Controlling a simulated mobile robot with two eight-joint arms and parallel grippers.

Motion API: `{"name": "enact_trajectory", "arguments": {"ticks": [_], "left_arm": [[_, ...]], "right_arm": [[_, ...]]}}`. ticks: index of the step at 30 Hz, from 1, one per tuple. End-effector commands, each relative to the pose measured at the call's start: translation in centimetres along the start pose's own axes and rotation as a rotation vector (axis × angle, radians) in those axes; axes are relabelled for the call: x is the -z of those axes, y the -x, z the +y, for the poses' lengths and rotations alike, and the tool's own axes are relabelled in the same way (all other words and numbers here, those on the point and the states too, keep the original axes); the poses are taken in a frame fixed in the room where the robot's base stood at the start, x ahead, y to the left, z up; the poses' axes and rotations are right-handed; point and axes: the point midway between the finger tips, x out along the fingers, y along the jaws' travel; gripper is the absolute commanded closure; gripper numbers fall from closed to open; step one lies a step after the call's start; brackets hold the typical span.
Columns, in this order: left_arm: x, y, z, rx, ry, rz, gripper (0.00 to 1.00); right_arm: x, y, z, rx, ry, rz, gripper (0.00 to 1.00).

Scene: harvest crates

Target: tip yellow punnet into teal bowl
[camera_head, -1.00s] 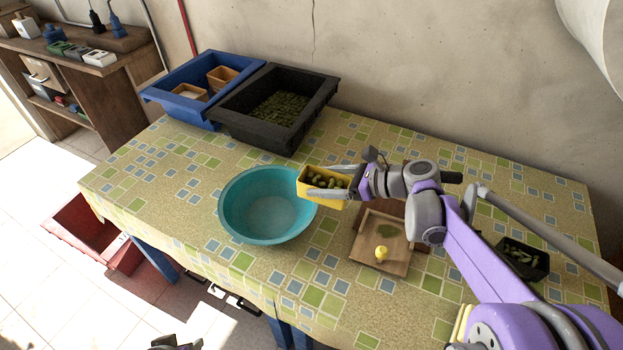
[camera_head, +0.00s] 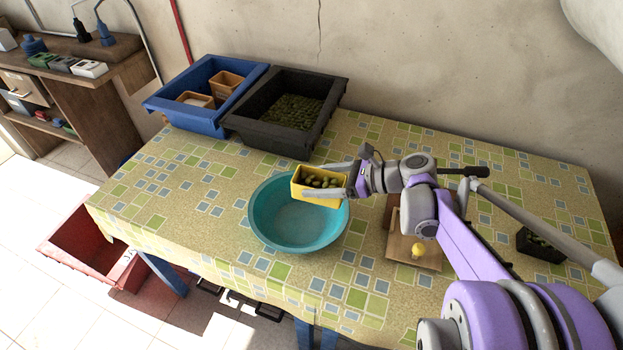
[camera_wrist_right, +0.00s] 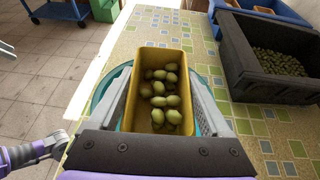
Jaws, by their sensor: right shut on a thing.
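The yellow punnet (camera_head: 318,198) holds several green olive-like fruits and is nearly upright. My right gripper (camera_head: 325,182) is shut on it, with one finger along each side; the punnet also shows in the right wrist view (camera_wrist_right: 160,62) between the fingers. In the head view it is above the far right part of the teal bowl (camera_head: 275,232). The visible inside of the bowl is empty; the punnet hides part of its far right rim. In the right wrist view the bowl's rim (camera_wrist_right: 97,92) shows beneath the punnet. My left gripper is out of view.
A black crate (camera_head: 237,127) of green fruits and a blue crate (camera_head: 165,105) with small boxes stand at the back. A wooden tray (camera_head: 400,258) with a yellow fruit (camera_head: 418,249) and a small black punnet (camera_head: 541,252) are on the right. The table's left side is clear.

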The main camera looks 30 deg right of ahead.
Motion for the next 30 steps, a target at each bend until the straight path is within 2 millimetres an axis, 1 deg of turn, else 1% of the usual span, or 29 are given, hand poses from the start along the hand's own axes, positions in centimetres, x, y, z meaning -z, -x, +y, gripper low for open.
{"name": "enact_trajectory", "arguments": {"ticks": [4, 8, 15, 18, 26, 30], "left_arm": [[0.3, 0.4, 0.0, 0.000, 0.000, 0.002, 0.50], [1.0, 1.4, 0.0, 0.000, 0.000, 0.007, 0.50], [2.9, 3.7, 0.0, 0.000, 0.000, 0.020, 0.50], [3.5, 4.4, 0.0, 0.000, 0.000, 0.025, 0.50], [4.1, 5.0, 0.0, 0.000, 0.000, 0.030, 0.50], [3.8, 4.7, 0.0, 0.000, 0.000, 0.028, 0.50]], "right_arm": [[-0.1, 0.1, 0.0, 0.000, -0.001, 0.029, 0.73], [-0.2, 0.1, 0.0, 0.001, 0.001, 0.109, 0.73], [0.1, -0.4, 0.0, -0.002, 0.004, 0.369, 0.73], [0.5, -0.8, 0.0, -0.004, 0.005, 0.490, 0.73], [1.7, -2.2, 0.1, -0.005, 0.005, 0.799, 0.73], [2.1, -3.0, 0.1, -0.004, 0.003, 0.948, 0.74]]}}
